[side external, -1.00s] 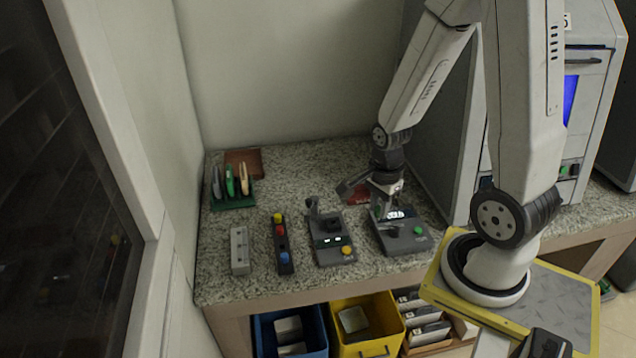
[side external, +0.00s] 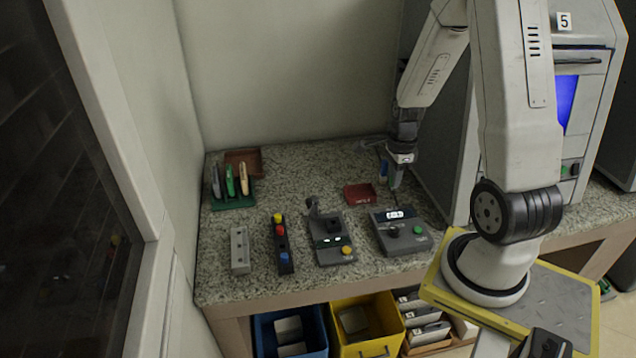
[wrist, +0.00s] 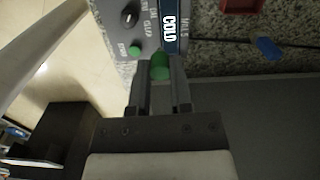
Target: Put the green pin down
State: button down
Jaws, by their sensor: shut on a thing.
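The green pin (wrist: 160,66) shows between my fingertips in the wrist view. My gripper (wrist: 161,85) is shut on it, with the pin's rounded green end showing past the fingers. In the side view my gripper (side external: 396,186) points down behind the grey device with the lit display (side external: 378,222), and the pin cannot be made out there. A dark rack (side external: 283,255) at the left holds yellow, red and blue pins. A pale grey block (side external: 239,250) with small holes stands to its left.
A red tray (side external: 360,194) lies just left of my gripper, and a blue object (side external: 383,168) is close by. A device with a yellow button (side external: 346,250) stands between rack and display device. A green holder (side external: 233,203) and brown tray (side external: 243,162) are at back left. A large cabinet (side external: 450,130) is close right.

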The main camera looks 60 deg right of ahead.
jog(key=shift+w, duration=0.1)
jog(key=w+d+f, duration=0.2)
jog(key=w+f, duration=0.1)
jog(key=w+d+f, duration=0.2)
jog(key=w+f, duration=0.1)
jog(key=w, duration=0.1)
jog(key=w+d+f, duration=0.3)
jog(key=w, duration=0.1)
jog(key=shift+w+d+f, duration=0.1)
jog(key=shift+f, duration=0.05)
dwell(0.3)
jog(key=shift+w+d+f, duration=0.15)
jog(key=shift+w+f, duration=0.1)
jog(key=shift+f, duration=1.6)
jog(key=shift+f, duration=0.1)
